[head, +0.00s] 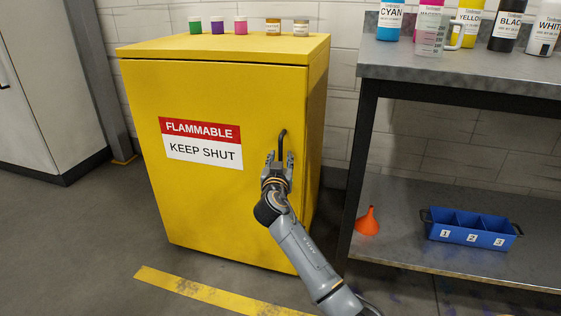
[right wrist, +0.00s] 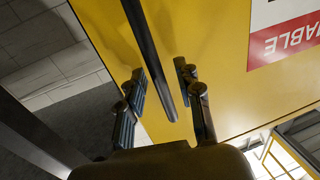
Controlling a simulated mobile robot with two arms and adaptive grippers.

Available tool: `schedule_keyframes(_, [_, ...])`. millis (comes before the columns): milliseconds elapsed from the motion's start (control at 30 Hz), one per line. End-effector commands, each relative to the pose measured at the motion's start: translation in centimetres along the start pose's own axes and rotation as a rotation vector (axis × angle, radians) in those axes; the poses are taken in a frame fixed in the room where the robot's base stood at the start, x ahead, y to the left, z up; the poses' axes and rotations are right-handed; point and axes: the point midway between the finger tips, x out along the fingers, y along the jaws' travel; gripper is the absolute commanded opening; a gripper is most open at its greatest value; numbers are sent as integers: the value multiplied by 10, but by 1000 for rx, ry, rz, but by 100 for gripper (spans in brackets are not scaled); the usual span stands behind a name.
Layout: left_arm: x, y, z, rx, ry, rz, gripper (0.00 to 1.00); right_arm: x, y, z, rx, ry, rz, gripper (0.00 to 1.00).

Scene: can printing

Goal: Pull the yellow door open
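The yellow door (head: 215,205) is the front of a yellow cabinet and bears a red and white "FLAMMABLE KEEP SHUT" sign (head: 201,143). It looks closed. Its dark bar handle (head: 282,143) stands upright near the door's right edge. My right gripper (head: 279,158) is open at the lower part of the handle. In the right wrist view the handle (right wrist: 148,50) runs down between the two spread fingers (right wrist: 160,80), with a gap on each side. My left gripper is not in view.
Small paint jars (head: 240,25) stand on the cabinet top (head: 180,46). To the right is a metal table (head: 470,77) with ink bottles (head: 468,22); its lower shelf (head: 400,245) holds an orange funnel (head: 367,222) and a blue divided bin (head: 470,228). The floor before the door is clear, with a yellow line (head: 205,292).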

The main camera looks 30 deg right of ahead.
Motion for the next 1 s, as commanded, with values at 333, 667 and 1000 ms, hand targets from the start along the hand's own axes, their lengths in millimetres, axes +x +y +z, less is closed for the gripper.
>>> schedule_keyframes(333, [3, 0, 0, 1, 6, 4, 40, 5, 0, 0, 0, 0, 0, 35])
schedule_keyframes(667, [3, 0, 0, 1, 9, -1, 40, 4, 0, 0, 0, 0, 0, 0])
schedule_keyframes(1000, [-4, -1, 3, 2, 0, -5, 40, -1, -2, 3, 3, -3, 22, 0])
